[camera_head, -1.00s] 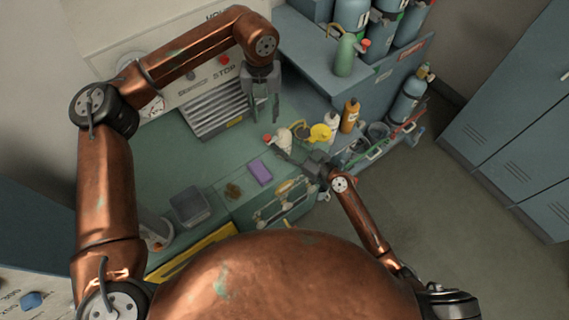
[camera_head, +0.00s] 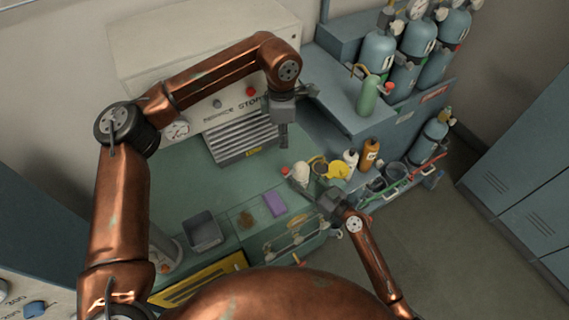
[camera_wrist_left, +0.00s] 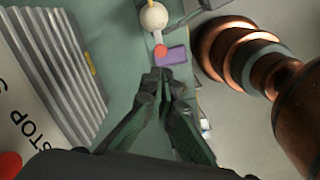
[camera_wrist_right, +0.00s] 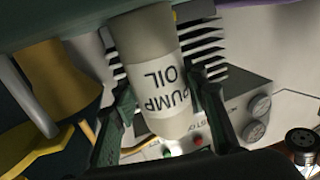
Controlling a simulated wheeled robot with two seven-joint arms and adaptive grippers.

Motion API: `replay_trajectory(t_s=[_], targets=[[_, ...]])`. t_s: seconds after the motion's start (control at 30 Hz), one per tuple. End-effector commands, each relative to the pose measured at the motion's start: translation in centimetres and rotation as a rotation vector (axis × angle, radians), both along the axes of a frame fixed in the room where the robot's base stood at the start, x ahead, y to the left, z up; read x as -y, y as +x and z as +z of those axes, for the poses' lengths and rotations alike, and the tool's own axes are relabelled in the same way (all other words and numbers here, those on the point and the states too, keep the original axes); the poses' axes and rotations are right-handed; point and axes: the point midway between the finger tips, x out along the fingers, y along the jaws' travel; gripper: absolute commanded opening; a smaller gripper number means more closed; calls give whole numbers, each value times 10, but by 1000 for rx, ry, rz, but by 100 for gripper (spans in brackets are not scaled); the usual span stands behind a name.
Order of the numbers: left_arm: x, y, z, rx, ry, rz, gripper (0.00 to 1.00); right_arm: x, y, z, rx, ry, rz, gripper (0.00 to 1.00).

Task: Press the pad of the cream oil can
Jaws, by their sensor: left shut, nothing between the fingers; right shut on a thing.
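The cream oil can (camera_head: 301,173) is at the right end of the green bench, with a small red pad (camera_head: 285,170) on its left side. In the right wrist view the can (camera_wrist_right: 150,60) shows its "PUMP OIL" label, upside down, between the fingers of my right gripper (camera_wrist_right: 165,120), which is shut on it. The left wrist view shows the can's pale round body (camera_wrist_left: 153,17) and the red pad (camera_wrist_left: 161,51) just beyond the fingertips of my left gripper (camera_wrist_left: 162,76). My left gripper is shut and empty; in the head view it (camera_head: 284,143) points down above the pad, apart from it.
A purple block (camera_head: 275,204) and a grey tray (camera_head: 204,230) lie on the bench. A yellow funnel-like thing (camera_head: 338,171), a white bottle (camera_head: 350,160) and an orange bottle (camera_head: 370,154) crowd the can's right. A green can (camera_head: 368,97) stands on the shelf behind.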

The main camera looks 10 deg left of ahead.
Motion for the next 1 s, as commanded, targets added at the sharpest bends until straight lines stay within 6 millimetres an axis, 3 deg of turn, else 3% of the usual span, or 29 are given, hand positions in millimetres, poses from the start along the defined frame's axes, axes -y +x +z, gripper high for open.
replay_trajectory(t_s=[0.3, 0.5, 0.7, 1.0], targets=[[-2, 0, 13, 19, -11, -611, 0, -1, -1, -1, -1, 0, 2, 5], [-3, 0, 19, 31, -15, -915, 0, -1, -1, -1, -1, 0, 2, 5], [-4, 0, 22, 38, -16, -1063, 0, -1, -1, -1, -1, 0, 2, 5], [-4, 0, 23, 38, -16, -1086, 0, -1, -1, -1, -2, 0, 2, 5]])
